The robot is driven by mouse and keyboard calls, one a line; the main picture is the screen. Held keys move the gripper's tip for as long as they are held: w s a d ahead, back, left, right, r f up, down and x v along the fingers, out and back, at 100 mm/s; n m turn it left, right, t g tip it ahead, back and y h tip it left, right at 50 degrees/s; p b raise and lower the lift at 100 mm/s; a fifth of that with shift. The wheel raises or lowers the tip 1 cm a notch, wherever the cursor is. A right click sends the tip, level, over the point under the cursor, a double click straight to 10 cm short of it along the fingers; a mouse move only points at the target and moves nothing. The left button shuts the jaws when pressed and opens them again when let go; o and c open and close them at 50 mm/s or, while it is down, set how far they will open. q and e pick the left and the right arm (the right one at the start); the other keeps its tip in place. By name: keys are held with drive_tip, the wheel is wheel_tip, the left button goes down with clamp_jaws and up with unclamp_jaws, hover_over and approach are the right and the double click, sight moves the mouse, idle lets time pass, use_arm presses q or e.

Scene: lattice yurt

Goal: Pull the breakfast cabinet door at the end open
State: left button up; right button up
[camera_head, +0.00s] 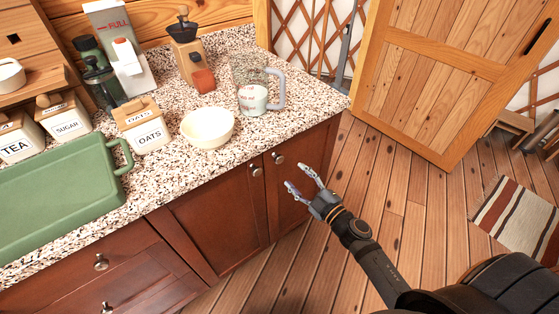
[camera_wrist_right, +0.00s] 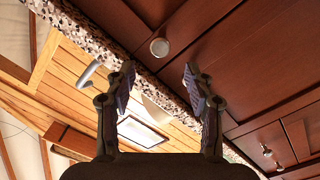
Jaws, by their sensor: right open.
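The end cabinet door (camera_head: 305,185) is dark red-brown wood and sits shut under the right end of the counter. Its round metal knob (camera_head: 278,158) is at its upper left. My right gripper (camera_head: 298,177) is open and empty in front of this door, a little right of and below the knob. In the right wrist view, a round knob (camera_wrist_right: 159,47) shows beyond and between the open fingertips (camera_wrist_right: 160,75), apart from them. I cannot tell for sure which door that knob is on. My left gripper is not in view.
A neighbouring door (camera_head: 215,220) with its own knob (camera_head: 256,170) is close on the left. The speckled counter (camera_head: 190,185) above holds a white bowl (camera_head: 207,128), a measuring jug (camera_head: 252,98) and a green tray (camera_head: 60,195).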

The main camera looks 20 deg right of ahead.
sight(281, 161)
drive_tip(key=p+x, duration=0.1)
drive_tip(key=x, duration=0.8)
drive_tip(key=shift+w+a, duration=0.1)
drive_tip(key=shift+w, duration=0.2)
clamp_jaws()
